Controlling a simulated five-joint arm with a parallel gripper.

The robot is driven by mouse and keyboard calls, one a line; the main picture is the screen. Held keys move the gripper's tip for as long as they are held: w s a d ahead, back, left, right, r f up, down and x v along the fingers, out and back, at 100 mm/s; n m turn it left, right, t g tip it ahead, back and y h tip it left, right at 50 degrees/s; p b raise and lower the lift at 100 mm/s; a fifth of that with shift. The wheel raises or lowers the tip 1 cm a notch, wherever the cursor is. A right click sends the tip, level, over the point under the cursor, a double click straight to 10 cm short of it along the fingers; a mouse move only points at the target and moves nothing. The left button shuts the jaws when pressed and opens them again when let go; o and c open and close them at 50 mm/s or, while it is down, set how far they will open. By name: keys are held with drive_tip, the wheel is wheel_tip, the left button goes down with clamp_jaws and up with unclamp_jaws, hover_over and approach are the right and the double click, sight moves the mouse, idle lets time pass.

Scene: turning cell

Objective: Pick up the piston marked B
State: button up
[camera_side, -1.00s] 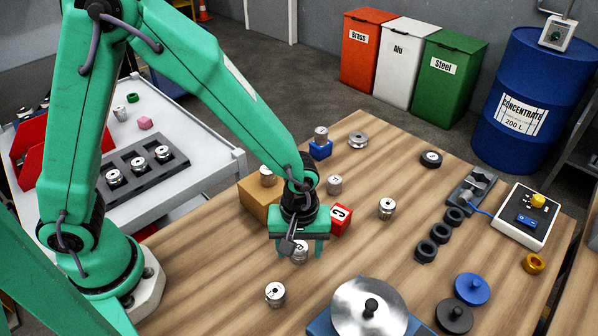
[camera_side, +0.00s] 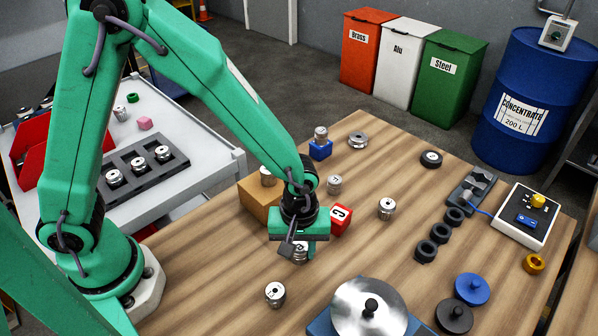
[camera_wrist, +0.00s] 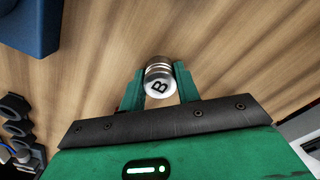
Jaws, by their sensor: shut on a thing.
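The piston marked B (camera_wrist: 157,86) is a silver cylinder with a black B on its pale top. In the wrist view it sits between the two green fingers of my gripper (camera_wrist: 160,88), which are shut on its sides. In the side view my gripper (camera_side: 299,252) is low over the wooden table, with the piston (camera_side: 301,255) under it and partly hidden. I cannot tell whether the piston touches the table.
Other pistons stand nearby, one in front (camera_side: 275,294) and one to the right (camera_side: 387,208). A silver disc (camera_side: 369,308) lies at front right.

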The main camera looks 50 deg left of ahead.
sight(299, 251)
drive_tip(key=shift+r, duration=0.15)
drive_tip(key=shift+r, duration=0.75)
drive_tip(key=r, duration=0.3)
drive_tip(key=shift+s+d, duration=0.25)
drive_tip(key=shift+s, duration=0.1)
drive_tip(key=s+d+r, duration=0.1)
drive_tip(key=s+r, duration=0.1)
drive_tip(key=s, duration=0.1)
drive_tip(key=s+d+r, duration=0.2)
drive_tip(key=s, duration=0.1)
drive_tip(key=s+d+r, duration=0.2)
drive_tip(key=s, duration=0.1)
drive_tip(key=shift+s+r, duration=0.1)
drive_tip(key=shift+s, duration=0.2)
drive_tip(key=shift+w, duration=0.15)
